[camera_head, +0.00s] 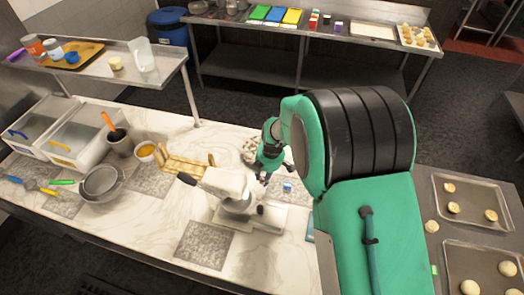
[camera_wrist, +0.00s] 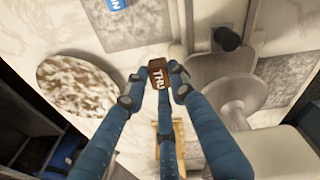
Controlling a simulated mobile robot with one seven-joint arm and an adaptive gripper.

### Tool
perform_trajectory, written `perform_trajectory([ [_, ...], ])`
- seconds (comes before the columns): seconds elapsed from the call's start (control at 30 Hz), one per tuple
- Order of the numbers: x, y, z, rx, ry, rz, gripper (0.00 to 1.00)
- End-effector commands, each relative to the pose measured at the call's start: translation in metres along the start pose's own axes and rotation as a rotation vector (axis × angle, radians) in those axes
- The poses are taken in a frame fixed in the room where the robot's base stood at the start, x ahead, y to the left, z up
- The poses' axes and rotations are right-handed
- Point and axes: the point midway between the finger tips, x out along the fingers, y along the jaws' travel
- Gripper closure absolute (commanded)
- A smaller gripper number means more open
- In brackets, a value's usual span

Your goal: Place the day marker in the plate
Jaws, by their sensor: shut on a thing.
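A small brown day marker (camera_wrist: 157,75) with white letters "THU" is between my fingertips. My gripper (camera_wrist: 155,78) is shut on it, and the marker appears to be above the marble counter. In the head view, my gripper (camera_head: 264,179) is over the counter, right of the white mixer; the brown marker cannot be made out there. A round, speckled brown-and-white plate (camera_wrist: 75,85) lies left of my fingers in the wrist view. In the head view, the plate (camera_head: 248,148) is partly hidden behind my gripper.
A blue marker (camera_head: 287,187) lies on the counter near my gripper. The white stand mixer (camera_head: 233,195) with its metal bowl stands close by on the left. A wooden rack (camera_head: 187,163) is farther left. Trays of dough balls (camera_head: 470,203) are at the right.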

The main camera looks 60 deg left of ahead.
Motion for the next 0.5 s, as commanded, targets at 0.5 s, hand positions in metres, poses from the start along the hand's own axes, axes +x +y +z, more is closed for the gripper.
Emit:
perform_trajectory([
  [0.5, 0.003, 0.017, 0.003, 0.0, 0.0, 0.001, 0.94],
])
